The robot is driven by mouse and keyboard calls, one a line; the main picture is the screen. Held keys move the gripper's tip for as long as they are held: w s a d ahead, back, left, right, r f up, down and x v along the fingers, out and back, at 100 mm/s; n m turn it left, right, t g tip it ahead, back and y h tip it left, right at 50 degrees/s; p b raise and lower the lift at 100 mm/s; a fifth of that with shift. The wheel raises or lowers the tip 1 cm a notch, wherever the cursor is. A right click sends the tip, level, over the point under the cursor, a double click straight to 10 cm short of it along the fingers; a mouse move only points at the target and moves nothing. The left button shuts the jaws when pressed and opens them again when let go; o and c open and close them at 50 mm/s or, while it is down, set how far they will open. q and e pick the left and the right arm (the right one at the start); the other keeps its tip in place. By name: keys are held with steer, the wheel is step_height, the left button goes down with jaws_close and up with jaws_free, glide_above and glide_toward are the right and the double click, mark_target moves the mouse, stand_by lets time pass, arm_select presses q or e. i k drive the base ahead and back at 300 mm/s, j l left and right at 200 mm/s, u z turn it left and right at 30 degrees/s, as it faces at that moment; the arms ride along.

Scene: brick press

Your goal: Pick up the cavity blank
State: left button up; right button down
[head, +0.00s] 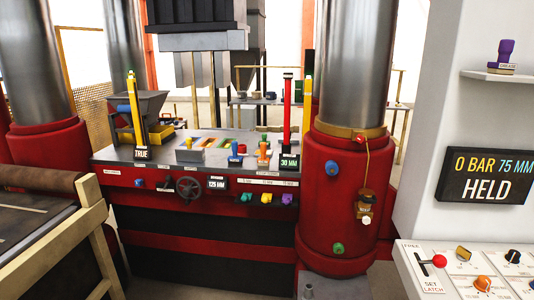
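No thing in the head view is marked clearly enough for me to name it the cavity blank. A pale grey block with a small yellow-orange knob (189,152) sits on the grey press bed (125,155). To its right stand a blue-handled piece (235,153) and an orange-handled piece (263,151). Neither of my grippers shows in this view, so their state is hidden.
A thick red-based column (345,200) stands right of the bed, with a brown tagged item (365,206) hanging on it. A handwheel (188,188) juts from the red front. A wooden-framed table (85,230) is at left, a control panel (410,270) at lower right.

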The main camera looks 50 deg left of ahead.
mark_target(189, 154)
steer(key=u, duration=2)
steer(key=i+j+z, duration=0.15)
steer(key=i+j, duration=0.15)
steer(key=i, duration=0.25)
steer(key=i+j+z, duration=0.15)
steer(key=i+j, duration=0.25)
steer(key=i, duration=0.1)
